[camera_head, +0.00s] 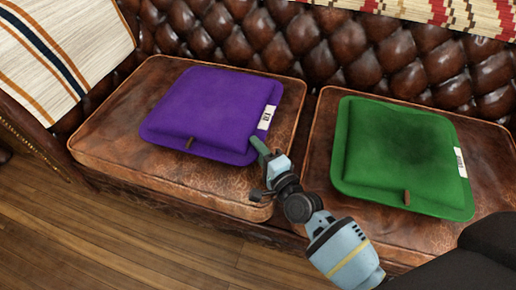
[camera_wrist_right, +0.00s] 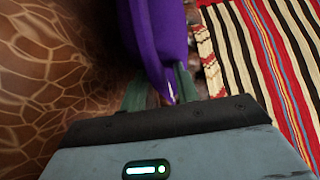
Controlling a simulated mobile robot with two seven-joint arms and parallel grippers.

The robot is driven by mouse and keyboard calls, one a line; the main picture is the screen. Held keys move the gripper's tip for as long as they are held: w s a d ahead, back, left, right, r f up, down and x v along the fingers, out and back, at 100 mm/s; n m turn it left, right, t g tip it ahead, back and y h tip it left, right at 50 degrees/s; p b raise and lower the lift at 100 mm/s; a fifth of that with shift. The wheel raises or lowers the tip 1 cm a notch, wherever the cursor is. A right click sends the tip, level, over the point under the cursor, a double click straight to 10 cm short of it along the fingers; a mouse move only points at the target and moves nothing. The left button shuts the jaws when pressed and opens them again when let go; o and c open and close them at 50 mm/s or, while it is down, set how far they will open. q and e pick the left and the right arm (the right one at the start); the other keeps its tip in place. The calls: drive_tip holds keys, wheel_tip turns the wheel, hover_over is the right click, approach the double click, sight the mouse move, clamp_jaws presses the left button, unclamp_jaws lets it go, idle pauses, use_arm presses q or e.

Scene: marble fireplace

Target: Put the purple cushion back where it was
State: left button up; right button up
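The purple cushion (camera_head: 205,112) lies flat on the left brown leather seat (camera_head: 115,145), with a white label on its right side and a small brown tab at its front edge. My right gripper (camera_head: 257,168) is at the cushion's front right corner, its fingers spread apart. In the right wrist view the purple cushion's edge (camera_wrist_right: 158,45) reaches between the two fingers (camera_wrist_right: 160,88); I cannot tell whether they touch it. My left gripper is not in view.
A green cushion (camera_head: 395,150) lies on the right seat, close to my right arm. The tufted leather backrest (camera_head: 240,35) rises behind. Striped cloths hang on the left armrest (camera_head: 65,50) and over the backrest (camera_head: 440,12). Wooden floor (camera_head: 100,245) is clear in front.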

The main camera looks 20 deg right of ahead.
drive_tip(key=shift+r, duration=0.15)
drive_tip(key=shift+s, duration=0.25)
drive_tip(key=p+v, duration=0.2)
drive_tip(key=v, duration=0.9)
drive_tip(key=shift+s, duration=0.25)
drive_tip(key=shift+s+d, duration=0.1)
drive_tip(key=shift+d, duration=0.05)
